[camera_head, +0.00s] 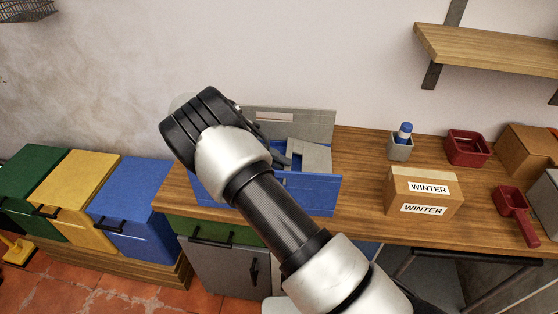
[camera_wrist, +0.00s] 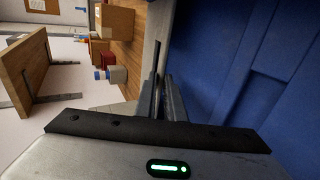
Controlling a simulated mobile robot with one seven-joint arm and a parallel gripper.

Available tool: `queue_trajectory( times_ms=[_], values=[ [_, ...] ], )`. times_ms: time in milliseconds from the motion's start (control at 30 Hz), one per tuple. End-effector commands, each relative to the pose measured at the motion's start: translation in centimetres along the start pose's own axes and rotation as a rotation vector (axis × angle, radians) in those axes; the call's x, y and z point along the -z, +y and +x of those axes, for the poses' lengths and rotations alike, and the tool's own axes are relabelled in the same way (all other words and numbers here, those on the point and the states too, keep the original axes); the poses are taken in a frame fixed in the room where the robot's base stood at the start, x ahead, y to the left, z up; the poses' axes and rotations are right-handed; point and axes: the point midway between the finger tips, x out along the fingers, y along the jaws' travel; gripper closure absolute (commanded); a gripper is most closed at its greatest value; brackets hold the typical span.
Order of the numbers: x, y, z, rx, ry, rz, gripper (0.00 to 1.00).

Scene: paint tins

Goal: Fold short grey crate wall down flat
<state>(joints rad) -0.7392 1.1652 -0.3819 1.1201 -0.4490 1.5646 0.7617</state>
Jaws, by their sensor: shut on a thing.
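The folding crate (camera_head: 312,190) stands on the wooden worktop, with a blue long wall upright at the front. A long grey wall (camera_head: 318,120) stands upright at the back, with a pale label strip. The short grey wall (camera_head: 312,157) shows at the crate's right part and looks tilted; my arm hides the left part of the crate. My gripper (camera_head: 284,157) is at this short wall's edge. In the wrist view my gripper (camera_wrist: 167,95) is shut on the short grey wall (camera_wrist: 153,35), seen nearly edge-on, with blue crate surface (camera_wrist: 220,70) beside it.
To the right on the worktop stand a cardboard box marked WINTER (camera_head: 423,192), a grey pot with a blue-capped bottle (camera_head: 400,148) and red containers (camera_head: 466,148). A wooden shelf (camera_head: 490,48) hangs above right. Coloured bins (camera_head: 135,205) stand at left.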

Motion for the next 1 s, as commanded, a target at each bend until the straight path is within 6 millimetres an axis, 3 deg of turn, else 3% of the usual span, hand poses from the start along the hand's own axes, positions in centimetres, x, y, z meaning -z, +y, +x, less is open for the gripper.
queue_trajectory(
  times_ms=[233,267,333,667,867,1000],
  values=[
    [-0.1,-0.1,0.3,-0.001,-0.006,-0.002,1.00],
    [-0.1,-0.1,0.3,-0.001,-0.006,-0.002,0.88],
    [-0.1,-0.1,0.3,-0.001,-0.006,-0.002,0.76],
    [0.0,0.0,-0.1,0.000,-0.003,-0.001,0.75],
    [0.1,-0.1,-2.5,0.001,0.001,-0.001,0.75],
    [0.1,-0.1,-5.8,0.002,0.001,0.000,0.75]
  ],
)
